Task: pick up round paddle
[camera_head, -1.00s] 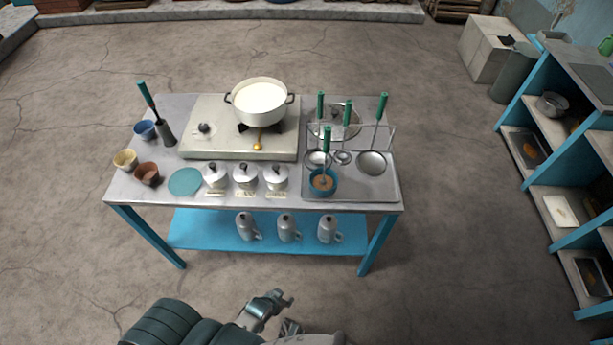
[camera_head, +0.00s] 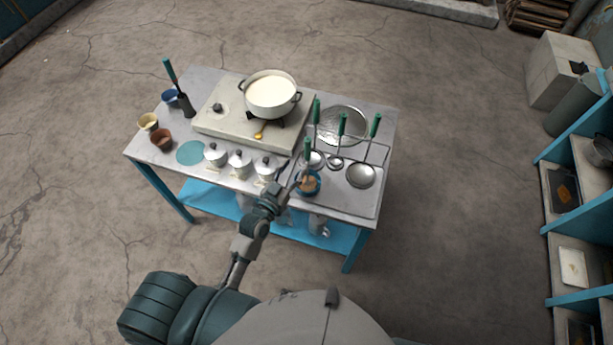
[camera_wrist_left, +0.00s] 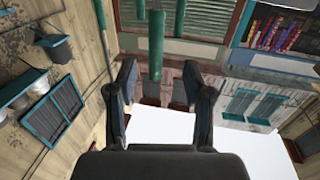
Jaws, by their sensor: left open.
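Several green-handled tools stand at the table's right side. I cannot tell which tool is the round paddle. My left gripper (camera_head: 294,184) is at the table's front edge, just left of the blue bowl. In the left wrist view the gripper (camera_wrist_left: 160,76) is open, with a green handle (camera_wrist_left: 155,45) showing between its fingertips; contact cannot be told. My right gripper is out of view.
The steel table (camera_head: 230,182) also holds a stove (camera_head: 225,125) with a white pot of milk (camera_head: 271,95), a yellow-ended spoon (camera_head: 260,134), lidded pots (camera_head: 238,161) and cups (camera_head: 161,138). A blue shelf unit (camera_head: 577,204) stands at the right.

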